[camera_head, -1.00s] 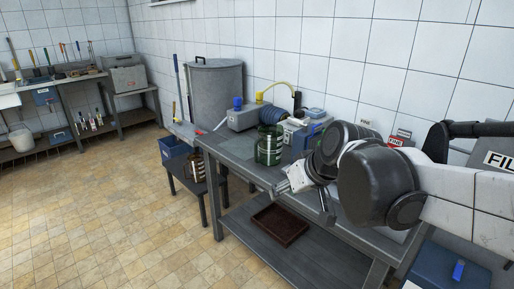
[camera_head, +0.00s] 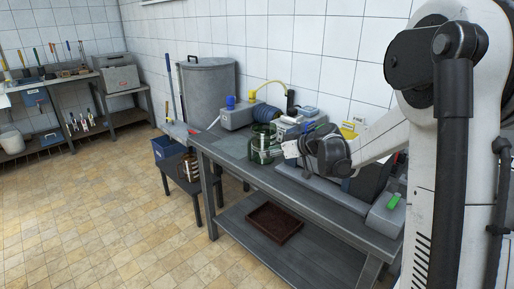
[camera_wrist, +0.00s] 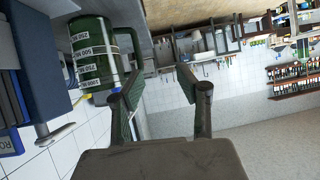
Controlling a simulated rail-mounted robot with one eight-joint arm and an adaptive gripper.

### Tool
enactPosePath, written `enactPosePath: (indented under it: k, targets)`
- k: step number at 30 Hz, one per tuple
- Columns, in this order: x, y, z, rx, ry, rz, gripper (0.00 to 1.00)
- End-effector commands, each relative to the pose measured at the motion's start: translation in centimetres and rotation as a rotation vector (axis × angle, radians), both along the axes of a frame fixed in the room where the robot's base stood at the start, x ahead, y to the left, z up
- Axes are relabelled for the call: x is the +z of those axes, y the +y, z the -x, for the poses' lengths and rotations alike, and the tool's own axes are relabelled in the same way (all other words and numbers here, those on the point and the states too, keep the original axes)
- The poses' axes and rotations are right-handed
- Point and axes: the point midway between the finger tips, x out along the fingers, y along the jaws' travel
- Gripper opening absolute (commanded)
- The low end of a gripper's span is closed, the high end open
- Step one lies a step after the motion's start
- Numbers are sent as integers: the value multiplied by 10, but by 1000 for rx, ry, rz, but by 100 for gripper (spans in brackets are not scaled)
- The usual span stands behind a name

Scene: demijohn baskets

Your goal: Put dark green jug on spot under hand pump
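The dark green jug (camera_head: 264,151), with white marking bands, stands on the grey workbench (camera_head: 232,150). My gripper (camera_head: 288,149) is just right of the jug in the head view. In the wrist view my gripper (camera_wrist: 157,82) is open, with an empty gap between its fingers. The left finger looks close to the handle; I cannot tell whether they touch. I cannot tell which part is the hand pump.
Grey and blue boxes (camera_head: 308,113) crowd the bench behind my gripper. A large metal drum (camera_head: 208,95) stands at the back left. A brown tray (camera_head: 273,222) lies on the lower shelf. Floor at left is clear.

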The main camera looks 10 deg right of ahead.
Motion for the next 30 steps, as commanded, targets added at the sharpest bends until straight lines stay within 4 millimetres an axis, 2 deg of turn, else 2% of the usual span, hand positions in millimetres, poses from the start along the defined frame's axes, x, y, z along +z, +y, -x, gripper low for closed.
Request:
enactPosePath:
  k: [3,11,14,24,30]
  targets:
    - [-17,-14,-22,17,-54,-8,34]
    - [-33,-26,-41,35,-116,-15,34]
    - [-37,-22,-48,38,-120,-15,34]
    - [-60,11,-91,38,-119,-15,34]
    - [-66,20,-103,36,-119,-14,34]
